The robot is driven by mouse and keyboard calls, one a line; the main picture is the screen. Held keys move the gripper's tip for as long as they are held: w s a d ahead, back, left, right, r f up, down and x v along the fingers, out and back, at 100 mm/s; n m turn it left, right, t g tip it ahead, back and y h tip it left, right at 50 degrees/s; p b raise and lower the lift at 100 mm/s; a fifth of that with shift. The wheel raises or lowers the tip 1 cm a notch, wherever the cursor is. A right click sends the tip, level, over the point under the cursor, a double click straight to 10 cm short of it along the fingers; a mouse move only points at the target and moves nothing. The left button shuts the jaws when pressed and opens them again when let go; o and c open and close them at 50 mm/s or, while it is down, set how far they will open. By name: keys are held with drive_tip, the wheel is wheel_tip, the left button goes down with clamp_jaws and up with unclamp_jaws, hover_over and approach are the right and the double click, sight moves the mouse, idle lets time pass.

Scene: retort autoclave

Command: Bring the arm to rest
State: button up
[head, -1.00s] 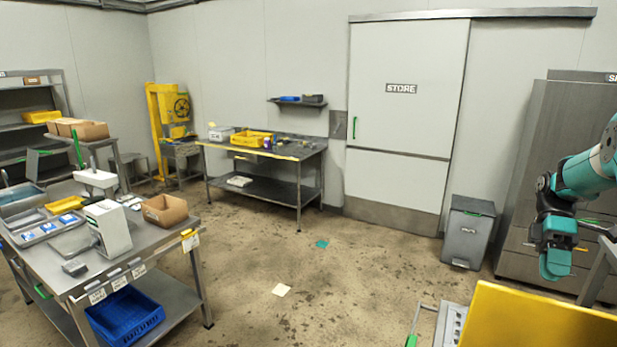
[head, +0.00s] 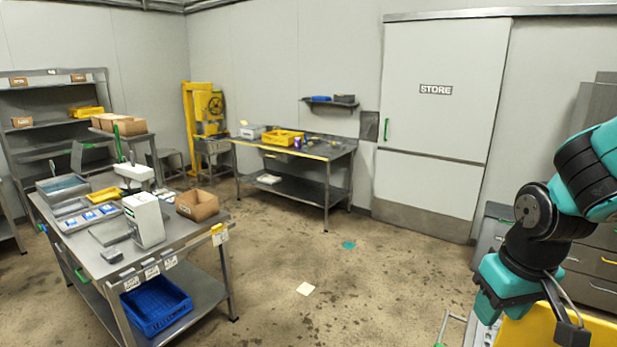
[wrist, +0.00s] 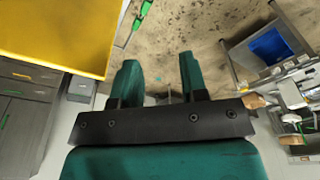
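My gripper (wrist: 158,60) shows in the wrist view with two teal fingers spread apart. Nothing is between them, so it is open and empty. The fingers point over the stained floor and touch nothing that I can see. In the head view my teal and black arm (head: 535,210) hangs bent at the right edge, its end low in front of the yellow panel. The fingertips cannot be made out there.
A yellow panel (head: 540,330) is close by my arm; it also fills the wrist view's upper left (wrist: 60,35). A steel table (head: 185,248) with a scale, cardboard box and blue crate (head: 157,306) stands left. The middle floor (head: 330,255) is mostly clear.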

drive_tip(key=s+a+f+n+g+y+b, duration=0.1)
drive_tip(key=s+a+f+n+y+b, duration=0.1)
drive_tip(key=s+a+f+b, duration=0.4)
drive_tip(key=s+a+f+n+y+b, duration=0.2)
drive_tip(key=s+a+f+n+b, duration=0.2)
drive_tip(key=a+b, duration=0.6)
wheel_tip(320, 180, down, 2)
drive_tip(key=s+b, duration=0.2)
drive_tip(key=b, duration=0.2)
drive_tip(key=shift+s+a+f+n+g, duration=0.2)
drive_tip(key=shift+a+n+g, duration=0.1)
drive_tip(key=shift+g, duration=0.1)
